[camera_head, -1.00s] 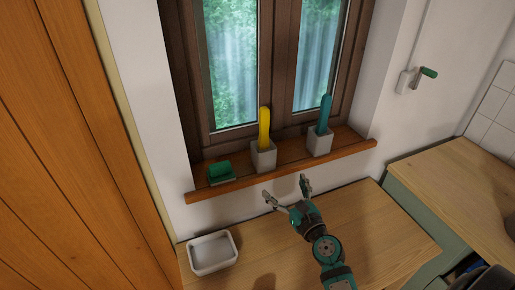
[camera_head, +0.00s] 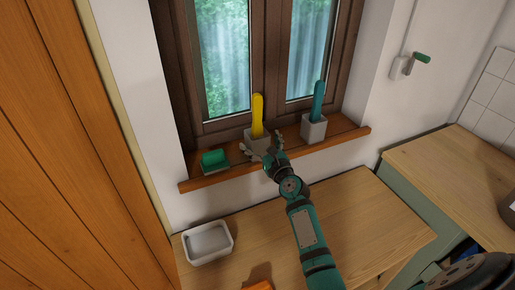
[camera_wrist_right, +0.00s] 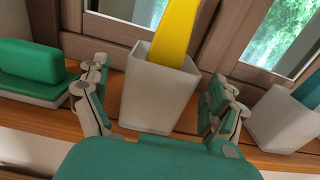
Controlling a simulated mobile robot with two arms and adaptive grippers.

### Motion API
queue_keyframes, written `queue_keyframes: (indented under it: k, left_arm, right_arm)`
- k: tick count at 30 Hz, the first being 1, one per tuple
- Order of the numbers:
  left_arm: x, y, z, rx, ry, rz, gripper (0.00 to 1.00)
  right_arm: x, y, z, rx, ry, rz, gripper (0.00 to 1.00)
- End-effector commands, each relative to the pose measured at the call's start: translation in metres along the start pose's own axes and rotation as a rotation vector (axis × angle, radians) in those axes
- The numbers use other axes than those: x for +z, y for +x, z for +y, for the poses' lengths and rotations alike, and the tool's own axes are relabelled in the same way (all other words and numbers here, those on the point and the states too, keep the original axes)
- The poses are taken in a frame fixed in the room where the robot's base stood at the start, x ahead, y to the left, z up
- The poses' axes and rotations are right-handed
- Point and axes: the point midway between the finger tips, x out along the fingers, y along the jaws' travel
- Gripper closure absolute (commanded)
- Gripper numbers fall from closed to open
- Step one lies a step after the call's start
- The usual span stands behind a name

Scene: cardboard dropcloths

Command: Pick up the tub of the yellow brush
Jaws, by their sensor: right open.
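The yellow brush (camera_head: 257,115) stands upright in a pale grey square tub (camera_head: 255,142) on the wooden window sill. In the right wrist view the tub (camera_wrist_right: 157,96) is in the middle, with the yellow brush (camera_wrist_right: 176,32) leaning a little to the right out of it. My right gripper (camera_head: 264,152) is at the sill in front of the tub. Its two open fingers (camera_wrist_right: 157,105) are on either side of the tub, with a gap visible on each side. My left gripper is not in view.
A second grey tub (camera_head: 314,130) with a teal brush (camera_head: 318,100) stands to the right on the sill (camera_head: 230,172). A green sponge-like block (camera_head: 214,160) lies to the left. A white tray (camera_head: 208,242) sits on the wooden counter (camera_head: 350,215) below.

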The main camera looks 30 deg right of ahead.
Motion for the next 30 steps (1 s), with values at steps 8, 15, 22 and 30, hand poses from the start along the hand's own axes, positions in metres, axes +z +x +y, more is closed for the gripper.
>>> queue_keyframes:
  k: [8,15,22,30]
  left_arm:
    - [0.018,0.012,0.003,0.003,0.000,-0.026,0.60]
    - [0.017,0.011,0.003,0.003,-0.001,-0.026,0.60]
    - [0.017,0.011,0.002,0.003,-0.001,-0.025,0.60]
    - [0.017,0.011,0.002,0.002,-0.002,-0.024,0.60]
  right_arm:
    - [-0.001,0.027,-0.001,0.000,0.000,0.001,0.06]
    - [0.000,0.026,-0.001,0.000,0.000,0.001,0.12]
    - [0.000,0.026,0.000,0.000,0.000,0.001,0.42]
    - [-0.001,0.026,0.000,0.000,0.000,0.002,0.66]
